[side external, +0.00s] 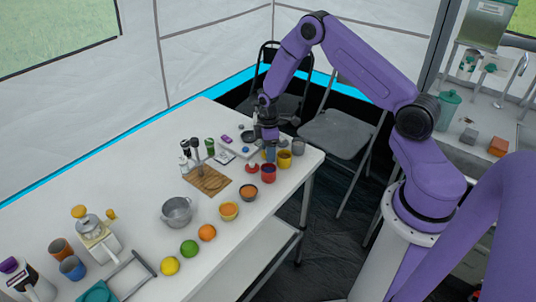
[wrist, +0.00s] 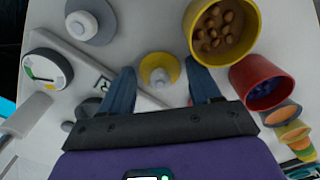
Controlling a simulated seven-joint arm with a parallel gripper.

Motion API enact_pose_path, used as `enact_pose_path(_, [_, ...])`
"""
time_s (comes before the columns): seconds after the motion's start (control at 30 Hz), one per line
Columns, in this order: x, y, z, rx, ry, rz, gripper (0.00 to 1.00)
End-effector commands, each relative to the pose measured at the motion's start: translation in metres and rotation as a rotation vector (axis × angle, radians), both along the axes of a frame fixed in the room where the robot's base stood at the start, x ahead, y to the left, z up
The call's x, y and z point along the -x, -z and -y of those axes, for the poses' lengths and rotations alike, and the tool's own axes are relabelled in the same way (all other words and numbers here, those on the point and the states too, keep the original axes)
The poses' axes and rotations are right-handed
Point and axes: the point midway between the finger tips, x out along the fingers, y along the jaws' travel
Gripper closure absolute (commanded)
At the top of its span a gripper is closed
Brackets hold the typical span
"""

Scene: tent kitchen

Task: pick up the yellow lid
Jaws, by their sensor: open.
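The yellow lid (wrist: 158,70) is a small round disc with a grey knob, lying on the white table in the wrist view. My gripper (wrist: 159,66) is open, with one blue finger on each side of the lid. No contact between fingers and lid is clear. In the side view my gripper (side external: 270,155) points down at the table's far right end. There the lid is mostly hidden by the gripper.
A yellow pot (wrist: 252,42) with brown balls and a red pot (wrist: 245,75) stand close on the right. A grey lid (wrist: 98,28), a round dial (wrist: 45,68) and a pale board (wrist: 110,88) lie left. A wooden board (side external: 208,181) and metal pot (side external: 176,212) stand farther along the table.

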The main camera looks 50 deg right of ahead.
Motion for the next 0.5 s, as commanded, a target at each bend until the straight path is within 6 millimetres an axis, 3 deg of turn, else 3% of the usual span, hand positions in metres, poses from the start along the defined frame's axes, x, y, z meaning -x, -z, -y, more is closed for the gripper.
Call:
enact_pose_path(0.07, [0.0, -0.0002, 0.0, 0.0, 0.0, 0.0, 0.38])
enact_pose_path(0.2, [0.0001, -0.0003, 0.0001, 0.0, 0.0, 0.0, 0.79])
enact_pose_path(0.5, [0.0001, -0.0004, 0.0, -0.001, 0.0, -0.001, 0.8])
